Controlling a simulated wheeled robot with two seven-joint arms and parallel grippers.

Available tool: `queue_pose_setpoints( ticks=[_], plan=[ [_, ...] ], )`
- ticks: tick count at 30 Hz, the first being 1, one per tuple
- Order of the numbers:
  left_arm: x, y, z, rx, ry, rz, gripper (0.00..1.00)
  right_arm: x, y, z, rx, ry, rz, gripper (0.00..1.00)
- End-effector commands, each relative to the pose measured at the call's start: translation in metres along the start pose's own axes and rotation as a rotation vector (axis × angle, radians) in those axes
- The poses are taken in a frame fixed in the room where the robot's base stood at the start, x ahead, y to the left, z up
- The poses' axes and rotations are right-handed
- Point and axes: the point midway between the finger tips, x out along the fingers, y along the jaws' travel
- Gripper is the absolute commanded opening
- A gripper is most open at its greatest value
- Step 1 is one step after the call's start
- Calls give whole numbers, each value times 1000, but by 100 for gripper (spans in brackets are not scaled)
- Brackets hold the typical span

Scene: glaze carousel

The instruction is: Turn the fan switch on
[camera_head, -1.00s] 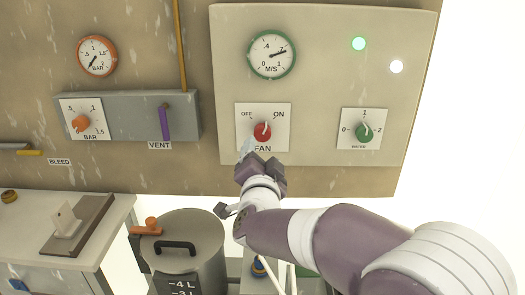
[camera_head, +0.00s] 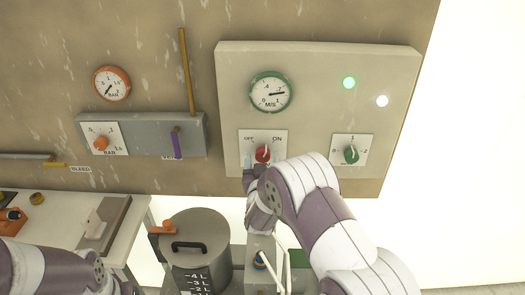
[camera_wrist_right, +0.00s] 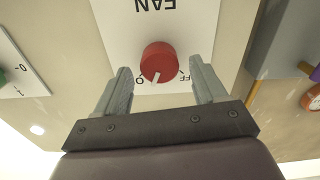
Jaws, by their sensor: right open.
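The fan switch is a red round knob (camera_head: 263,153) with a white pointer, on a white plate marked OFF and ON; it also shows in the right wrist view (camera_wrist_right: 158,60). Its pointer is up and slightly to the ON side in the head view. My right gripper (camera_head: 256,165) is at the plate, partly hidden by my own arm. In the right wrist view my right gripper (camera_wrist_right: 161,76) is open, with one finger to each side of the knob; I cannot tell whether they touch it. My left arm enters at lower left; its gripper is not visible.
A green-rimmed M/S gauge (camera_head: 270,92) is above the switch. A lit green lamp (camera_head: 349,82) and a white lamp (camera_head: 382,101) are at upper right. A green knob (camera_head: 351,154) is to the right; a purple vent lever (camera_head: 177,144) is to the left. A lidded pot (camera_head: 194,246) stands below.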

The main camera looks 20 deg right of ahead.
Motion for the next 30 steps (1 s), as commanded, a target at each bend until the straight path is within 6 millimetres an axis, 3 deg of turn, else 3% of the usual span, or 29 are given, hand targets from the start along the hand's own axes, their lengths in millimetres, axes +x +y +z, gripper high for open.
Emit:
queue_pose_setpoints(
  ticks=[6, 14, 15, 19, 20, 27, 30],
  plan=[
    [-7, 0, -1, 0, 0, 0, 69, 21, 0, 0, 0, -2, -1, 71],
    [-6, 0, -1, 0, 0, 0, 69, 23, 0, 0, 1, -1, -1, 71],
    [-6, 0, -1, 0, 0, 0, 69, 23, 0, 0, 1, -1, -1, 67],
    [-6, 0, -1, 0, 0, 0, 69, 22, 0, 0, 1, -1, -1, 25],
    [-6, 0, -1, 0, 0, 0, 69, 22, 0, 0, 1, -1, -1, 19],
    [-6, 0, -1, 0, 0, 0, 69, 23, 0, 0, 3, 1, 0, 18],
    [8, 0, 1, 0, 0, 0, 69, 23, -1, 4, 50, 5, 0, 18]
  ],
)
